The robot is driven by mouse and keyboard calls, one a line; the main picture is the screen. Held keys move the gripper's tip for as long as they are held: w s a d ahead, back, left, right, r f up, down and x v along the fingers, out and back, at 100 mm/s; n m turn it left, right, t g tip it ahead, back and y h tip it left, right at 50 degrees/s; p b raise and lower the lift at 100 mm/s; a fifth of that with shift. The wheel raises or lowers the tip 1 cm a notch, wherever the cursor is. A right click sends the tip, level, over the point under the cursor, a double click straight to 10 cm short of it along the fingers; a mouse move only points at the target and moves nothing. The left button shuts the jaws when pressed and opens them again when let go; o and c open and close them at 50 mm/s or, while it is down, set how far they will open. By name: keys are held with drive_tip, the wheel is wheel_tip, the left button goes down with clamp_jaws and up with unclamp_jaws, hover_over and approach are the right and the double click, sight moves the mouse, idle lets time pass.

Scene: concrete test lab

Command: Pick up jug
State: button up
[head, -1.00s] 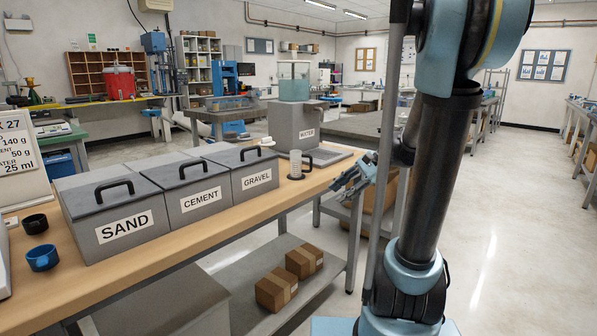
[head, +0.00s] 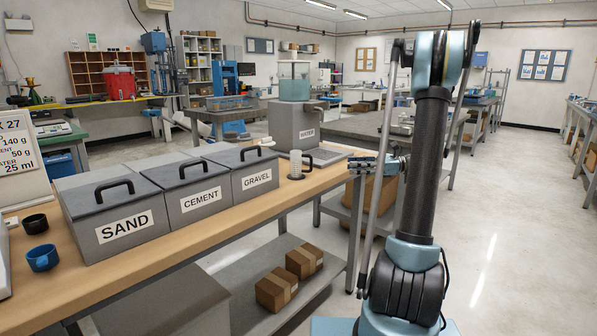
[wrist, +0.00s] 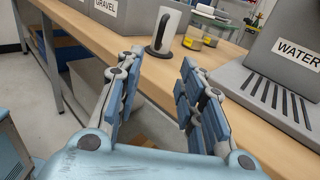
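The jug (head: 296,164), a pale upright cylinder with a black base and black handle, stands near the right part of the wooden bench, in front of the water dispenser. It also shows at the top of the wrist view (wrist: 172,27), its handle towards me. My gripper (head: 354,165) is to the right of the jug at the bench's end, apart from it. In the wrist view my gripper (wrist: 161,60) is open, with nothing between its two fingers, and the jug lies beyond the fingertips.
Bins marked sand (head: 112,220), cement (head: 195,190) and gravel (head: 246,170) line the bench left of the jug. The water dispenser (head: 297,125) stands behind it. Small yellow-and-grey items (wrist: 192,42) lie near the jug. Cardboard boxes (head: 277,289) rest on the lower shelf.

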approach(311, 168)
drive_tip(key=a, duration=1)
drive_tip(key=shift+w+a+r, duration=0.1)
drive_tip(key=shift+w+r, duration=0.05)
drive_tip(key=shift+r, duration=0.25)
clamp_jaws()
